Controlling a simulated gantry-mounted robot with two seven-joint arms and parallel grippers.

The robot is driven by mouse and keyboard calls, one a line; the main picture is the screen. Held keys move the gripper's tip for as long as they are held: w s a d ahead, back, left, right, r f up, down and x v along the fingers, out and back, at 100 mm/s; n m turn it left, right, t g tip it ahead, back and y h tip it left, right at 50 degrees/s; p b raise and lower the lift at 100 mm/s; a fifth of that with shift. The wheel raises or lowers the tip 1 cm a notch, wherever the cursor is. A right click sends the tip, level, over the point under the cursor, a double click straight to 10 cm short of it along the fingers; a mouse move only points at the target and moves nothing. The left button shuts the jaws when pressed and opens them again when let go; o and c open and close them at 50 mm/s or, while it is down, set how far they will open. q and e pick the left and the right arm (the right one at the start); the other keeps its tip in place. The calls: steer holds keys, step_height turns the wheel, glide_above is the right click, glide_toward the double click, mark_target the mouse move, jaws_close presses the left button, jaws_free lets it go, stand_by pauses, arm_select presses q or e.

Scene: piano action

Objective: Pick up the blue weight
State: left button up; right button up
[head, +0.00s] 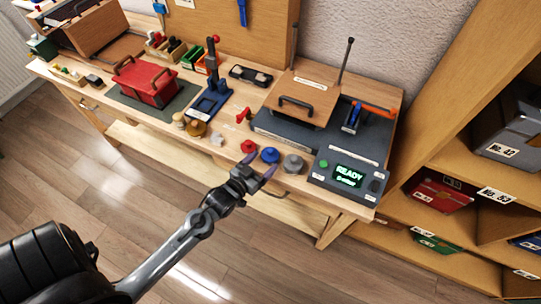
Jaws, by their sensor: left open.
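The blue weight (270,155) stands near the front edge of the workbench (140,118), between a red weight (248,147) and a grey weight (292,164). My left gripper (258,172) is open, just in front of the bench edge and close to the blue weight. I see nothing between its fingers. Whether a fingertip touches the weight cannot be told. My right gripper is not in view.
A console with a green READY display (348,175) stands right of the weights. Behind them is a dark device with a wooden lid (300,98). A red case (146,82) sits further left. Shelves (470,206) with boxes stand at the right.

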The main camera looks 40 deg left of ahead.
mark_target(267, 158)
arm_select(q)
steer(key=shift+b+x, duration=0.55)
steer(key=shift+x, duration=2.1)
steer(key=shift+s+a+f, duration=0.1)
steer(key=shift+a, duration=0.05)
steer(key=c, duration=1.2)
steer(key=shift+c, duration=0.2)
